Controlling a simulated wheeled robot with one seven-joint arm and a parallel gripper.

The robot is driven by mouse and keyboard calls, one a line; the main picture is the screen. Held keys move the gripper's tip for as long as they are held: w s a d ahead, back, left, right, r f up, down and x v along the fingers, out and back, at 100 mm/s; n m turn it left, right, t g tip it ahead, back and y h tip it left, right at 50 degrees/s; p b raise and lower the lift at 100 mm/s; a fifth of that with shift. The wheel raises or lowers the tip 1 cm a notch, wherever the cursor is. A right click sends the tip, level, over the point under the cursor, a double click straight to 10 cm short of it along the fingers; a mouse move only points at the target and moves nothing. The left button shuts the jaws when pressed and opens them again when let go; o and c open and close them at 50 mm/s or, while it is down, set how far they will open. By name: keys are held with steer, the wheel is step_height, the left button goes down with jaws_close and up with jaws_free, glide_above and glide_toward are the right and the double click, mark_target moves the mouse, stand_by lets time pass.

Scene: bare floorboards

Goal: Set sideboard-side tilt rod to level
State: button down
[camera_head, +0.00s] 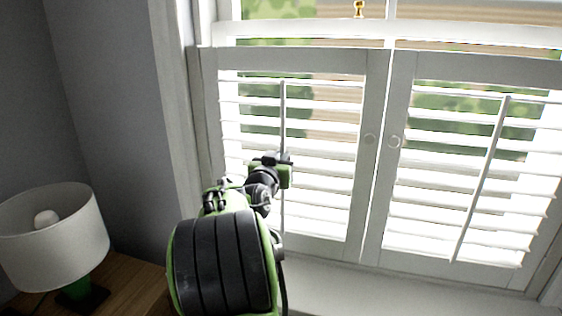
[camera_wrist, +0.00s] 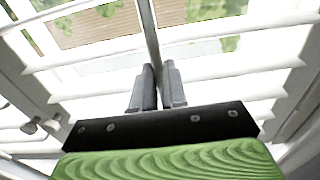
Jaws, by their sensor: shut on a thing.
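The sideboard-side tilt rod (camera_head: 283,115) is a thin upright white bar on the left shutter panel (camera_head: 374,110). My gripper (camera_head: 286,165) is at about the middle of this rod. In the wrist view the two grey fingers (camera_wrist: 157,90) are shut around the rod (camera_wrist: 149,32), which runs up from between them. The left panel's white slats (camera_head: 320,149) have open gaps, with greenery and brown showing through. Part of the rod behind my gripper is hidden.
The right shutter panel (camera_head: 400,190) has its own slanting tilt rod (camera_head: 485,175). Round knobs (camera_head: 369,139) sit on the middle stiles. A white-shaded lamp (camera_head: 50,250) stands on the wooden sideboard (camera_head: 135,290) at lower left. A grey wall (camera_head: 110,110) is left of the window.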

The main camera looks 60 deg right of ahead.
steer(key=c, duration=1.2)
jaws_free()
steer(key=shift+o, duration=0.2)
steer(key=s+a+b, duration=0.2)
steer(key=a, duration=1.3)
steer(key=shift+s+a, duration=0.2)
steer(key=shift+a, duration=0.1)
